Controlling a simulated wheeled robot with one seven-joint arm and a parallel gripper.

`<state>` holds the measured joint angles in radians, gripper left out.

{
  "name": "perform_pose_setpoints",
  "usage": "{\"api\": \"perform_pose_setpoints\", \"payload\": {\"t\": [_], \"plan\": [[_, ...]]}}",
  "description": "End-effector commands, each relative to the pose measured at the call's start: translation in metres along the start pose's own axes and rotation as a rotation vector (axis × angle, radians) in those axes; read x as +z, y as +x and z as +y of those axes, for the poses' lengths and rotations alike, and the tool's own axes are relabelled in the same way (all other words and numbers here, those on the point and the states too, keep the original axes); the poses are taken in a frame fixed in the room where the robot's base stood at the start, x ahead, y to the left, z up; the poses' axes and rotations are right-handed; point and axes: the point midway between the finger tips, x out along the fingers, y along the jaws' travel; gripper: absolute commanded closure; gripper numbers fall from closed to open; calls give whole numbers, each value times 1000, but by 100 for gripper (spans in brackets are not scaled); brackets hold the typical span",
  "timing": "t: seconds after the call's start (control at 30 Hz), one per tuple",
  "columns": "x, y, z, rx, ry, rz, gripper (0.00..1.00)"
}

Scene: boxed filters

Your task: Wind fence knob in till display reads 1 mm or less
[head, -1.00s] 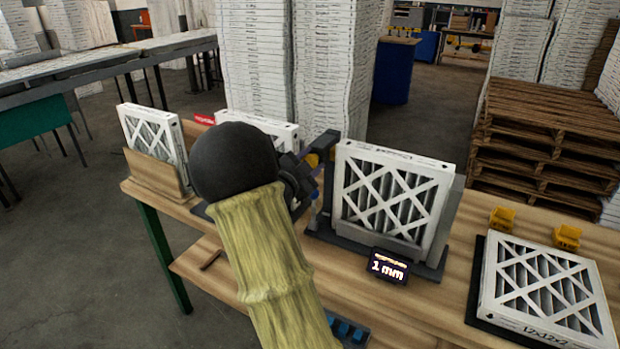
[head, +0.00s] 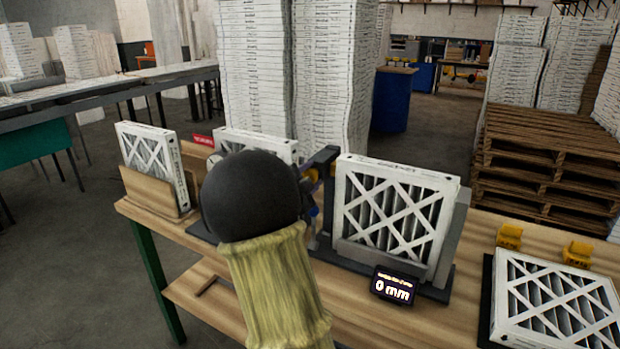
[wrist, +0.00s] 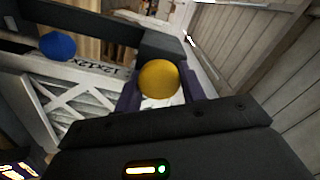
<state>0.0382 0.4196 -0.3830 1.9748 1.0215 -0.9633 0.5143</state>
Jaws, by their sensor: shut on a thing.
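The display (head: 393,287) stands in front of the middle fixture and reads 0 mm. A boxed filter (head: 392,213) stands upright in that fixture, between its dark frame and a grey plate (head: 455,235). The round yellow knob (wrist: 158,79) sits between the dark fingers of my gripper (wrist: 160,92), which is shut on it at the fixture's left side. A round blue knob (wrist: 57,45) lies apart from the fingers in the wrist view. In the head view my black arm joint hides most of the gripper.
Another filter (head: 556,301) lies on a dark stand at the right, near two yellow bins (head: 509,236). A filter (head: 150,160) leans in a wooden holder at the left of the bench. Another filter (head: 250,145) stands behind my arm. Wooden pallets (head: 550,160) are stacked behind the bench.

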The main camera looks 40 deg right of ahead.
Motion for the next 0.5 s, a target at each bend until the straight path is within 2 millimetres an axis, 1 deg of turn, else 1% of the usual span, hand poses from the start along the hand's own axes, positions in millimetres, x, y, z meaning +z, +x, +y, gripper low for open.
{"api": "perform_pose_setpoints", "payload": {"t": [0.03, 0.07, 0.1, 0.37, 0.5], "plan": [[0, 0, 0, 1, -1, 0, 54], [0, 0, 0, 1, -1, 0, 48], [0, 0, 0, 1, -1, 0, 41], [0, 0, 0, 0, -1, 0, 40], [1, -5, 0, -1, -1, -1, 40]]}}
